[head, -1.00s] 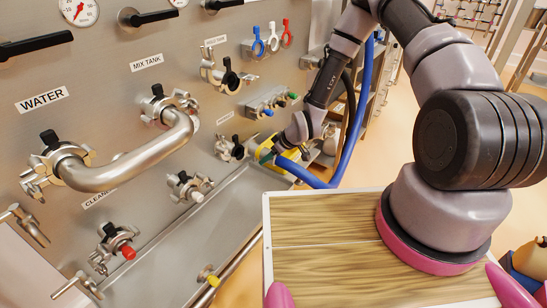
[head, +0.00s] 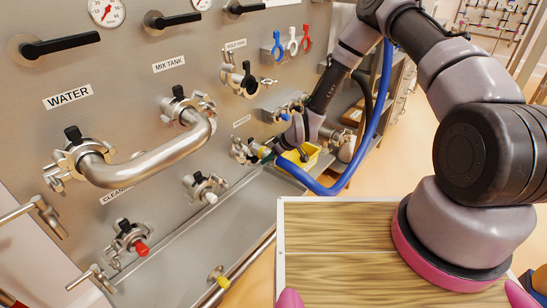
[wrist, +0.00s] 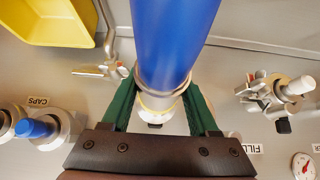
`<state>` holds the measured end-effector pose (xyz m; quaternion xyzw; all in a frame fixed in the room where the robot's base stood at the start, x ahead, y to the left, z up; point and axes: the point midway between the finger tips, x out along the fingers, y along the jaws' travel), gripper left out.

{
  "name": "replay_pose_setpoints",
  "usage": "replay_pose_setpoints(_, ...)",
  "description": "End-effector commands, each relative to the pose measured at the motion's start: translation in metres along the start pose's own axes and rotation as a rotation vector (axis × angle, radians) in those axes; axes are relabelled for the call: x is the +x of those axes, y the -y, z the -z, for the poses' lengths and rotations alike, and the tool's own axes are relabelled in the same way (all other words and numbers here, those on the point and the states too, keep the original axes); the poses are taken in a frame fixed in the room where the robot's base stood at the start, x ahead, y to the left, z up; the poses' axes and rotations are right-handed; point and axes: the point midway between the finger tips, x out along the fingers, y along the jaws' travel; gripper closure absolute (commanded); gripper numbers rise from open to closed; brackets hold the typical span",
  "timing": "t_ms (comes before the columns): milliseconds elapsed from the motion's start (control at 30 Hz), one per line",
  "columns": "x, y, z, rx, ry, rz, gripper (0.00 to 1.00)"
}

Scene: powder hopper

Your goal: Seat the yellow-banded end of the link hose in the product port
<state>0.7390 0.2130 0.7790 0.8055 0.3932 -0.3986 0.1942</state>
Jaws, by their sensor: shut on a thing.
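My gripper (wrist: 160,108) is shut on the link hose (wrist: 168,45), its green fingers on either side of the metal end. In the wrist view a pale yellow band and a light flange show at this end, between the fingers. In the head view the blue hose (head: 322,188) loops down from my gripper (head: 268,153) and rises along my arm. The hose end points at a clamped port (head: 239,149) on the steel panel, which I take for the product port; its label is too small to read. The end is close to this port; I cannot tell whether they touch.
A yellow bin (head: 308,158) stands just right of my gripper, also in the wrist view (wrist: 50,22). A white-plugged port (head: 203,187) is to the left. A trough (head: 205,232) runs below.

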Motion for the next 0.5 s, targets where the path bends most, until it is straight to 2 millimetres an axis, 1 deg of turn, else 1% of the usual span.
replay_pose_setpoints(200,0.013,0.000,-0.007,-0.004,-0.005,-0.001,1.00)
replay_pose_setpoints(500,0.024,0.000,-0.015,-0.002,-0.005,-0.001,1.00)
